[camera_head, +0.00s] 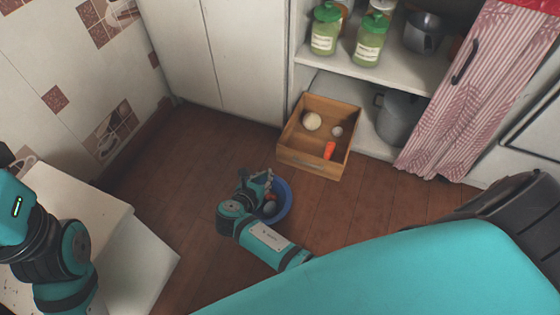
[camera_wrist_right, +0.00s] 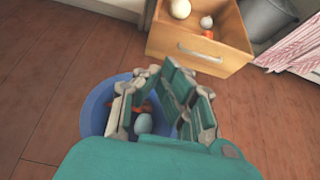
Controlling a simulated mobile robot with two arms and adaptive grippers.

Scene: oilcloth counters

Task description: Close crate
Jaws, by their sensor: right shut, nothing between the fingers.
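The crate (camera_head: 313,163) is an open wooden box like a drawer, standing out from the lower shelf bay near the floor. In the right wrist view its front (camera_wrist_right: 200,52) has a metal handle. A pale round thing (camera_head: 312,121), a small whitish thing (camera_head: 337,131) and an orange-red thing (camera_head: 329,150) lie inside. My right gripper (camera_head: 262,181) is over the blue basin, in front of the crate and apart from it. It is shut and empty; its fingers (camera_wrist_right: 165,90) also show in the wrist view. My left arm shows at the left edge, but its gripper is out of view.
The round blue basin (camera_head: 283,205) on the floor holds a few things, partly hidden by my gripper. Jars (camera_head: 325,30) stand on the upper shelf. A grey pot (camera_head: 401,122) and a striped curtain (camera_head: 450,120) are right of the crate. Floor between basin and crate is clear.

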